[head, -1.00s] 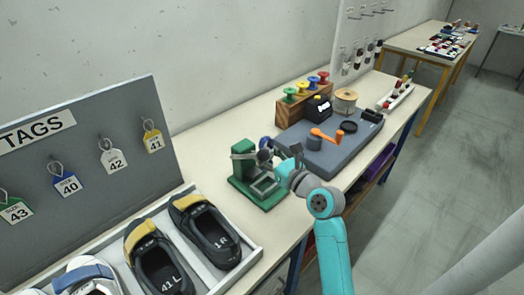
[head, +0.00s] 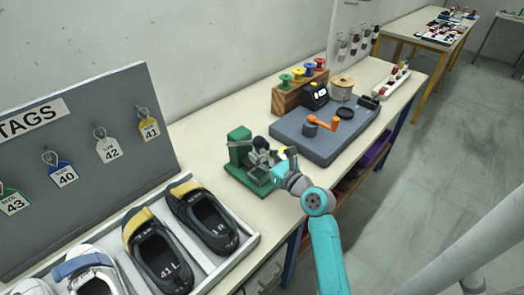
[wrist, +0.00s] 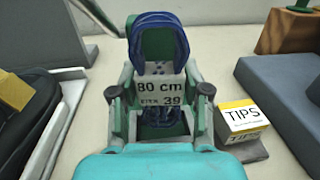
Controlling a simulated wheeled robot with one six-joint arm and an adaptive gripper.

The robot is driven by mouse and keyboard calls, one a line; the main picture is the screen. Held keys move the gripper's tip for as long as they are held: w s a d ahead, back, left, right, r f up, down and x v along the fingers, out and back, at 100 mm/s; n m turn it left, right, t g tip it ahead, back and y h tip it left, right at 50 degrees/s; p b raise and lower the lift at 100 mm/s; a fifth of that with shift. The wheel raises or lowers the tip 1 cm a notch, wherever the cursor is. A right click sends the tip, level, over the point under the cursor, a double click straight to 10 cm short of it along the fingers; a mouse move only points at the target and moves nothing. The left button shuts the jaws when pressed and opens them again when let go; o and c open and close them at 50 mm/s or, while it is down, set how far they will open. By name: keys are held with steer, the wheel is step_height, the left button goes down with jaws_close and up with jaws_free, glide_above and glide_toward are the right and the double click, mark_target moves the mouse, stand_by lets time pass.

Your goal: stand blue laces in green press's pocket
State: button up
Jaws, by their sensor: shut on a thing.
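The blue laces (wrist: 160,70) are a looped bundle in a white band printed "80 cm" and "39", upright in the wrist view. My gripper (wrist: 160,97) is shut on this bundle, with a finger at either side of the band. In the head view my gripper (head: 266,158) is at the green press (head: 240,146), over its base. Green parts of the press show behind and below the laces in the wrist view. The pocket is mostly hidden by the gripper and bundle, so I cannot tell whether the lower end is inside it.
A yellow-and-white TIPS box (wrist: 242,117) stands close to the right of my gripper. A grey mat (head: 318,146) with an orange-handled tool (head: 322,122) lies beyond the press. A white tray of shoes (head: 245,240) is near on the left.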

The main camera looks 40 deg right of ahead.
steer(key=shift+f, duration=1.35)
steer(key=o, duration=1.1)
steer(key=shift+c, duration=0.2)
steer(key=s, duration=0.8)
steer(key=s+a, duration=0.1)
steer(key=s, duration=0.3)
